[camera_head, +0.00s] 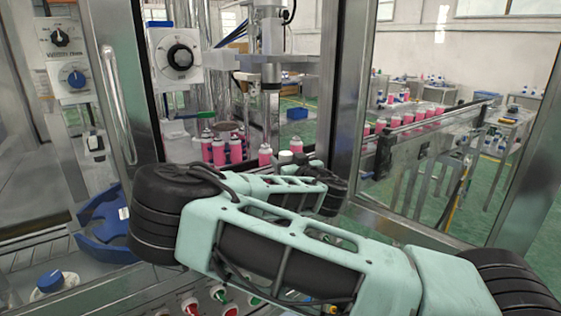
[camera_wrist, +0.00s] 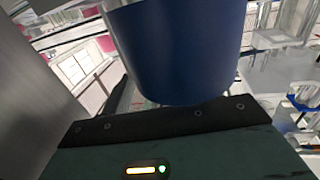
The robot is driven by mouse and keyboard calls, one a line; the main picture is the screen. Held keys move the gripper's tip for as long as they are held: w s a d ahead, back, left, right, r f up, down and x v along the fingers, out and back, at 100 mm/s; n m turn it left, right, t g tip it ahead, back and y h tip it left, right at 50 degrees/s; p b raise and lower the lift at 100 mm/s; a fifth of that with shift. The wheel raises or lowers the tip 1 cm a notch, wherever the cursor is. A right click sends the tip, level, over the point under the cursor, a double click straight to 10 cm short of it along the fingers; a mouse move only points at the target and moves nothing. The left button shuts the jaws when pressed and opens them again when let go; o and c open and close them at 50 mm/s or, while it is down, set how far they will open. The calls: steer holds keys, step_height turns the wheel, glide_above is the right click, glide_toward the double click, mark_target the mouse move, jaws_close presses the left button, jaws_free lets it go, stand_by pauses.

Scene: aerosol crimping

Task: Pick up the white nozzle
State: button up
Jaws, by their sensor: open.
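I cannot make out the white nozzle for certain in either view. Small white pieces (camera_head: 285,157) show beside the pink cans in the head view, behind my arm, but they are too small to identify. My gripper's dark body (camera_wrist: 160,128) fills the bottom of the wrist view. Its jaws are open, and its fingertips are not clearly seen. A large dark blue rounded thing (camera_wrist: 180,50) is close in front of it and hides much of the view; nothing is clearly between the jaws. In the head view my arm hides the gripper and part of the work area.
Several pink cans (camera_head: 219,152) stand by the crimping machine's vertical column (camera_head: 270,105). A metal door frame (camera_head: 338,90) stands right of it. A blue bracket (camera_head: 105,225) is at the left.

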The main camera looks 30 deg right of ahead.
mark_target(288, 155)
steer(key=c, duration=1.1)
steer(key=shift+c, duration=0.2)
steer(key=shift+r, duration=5.05)
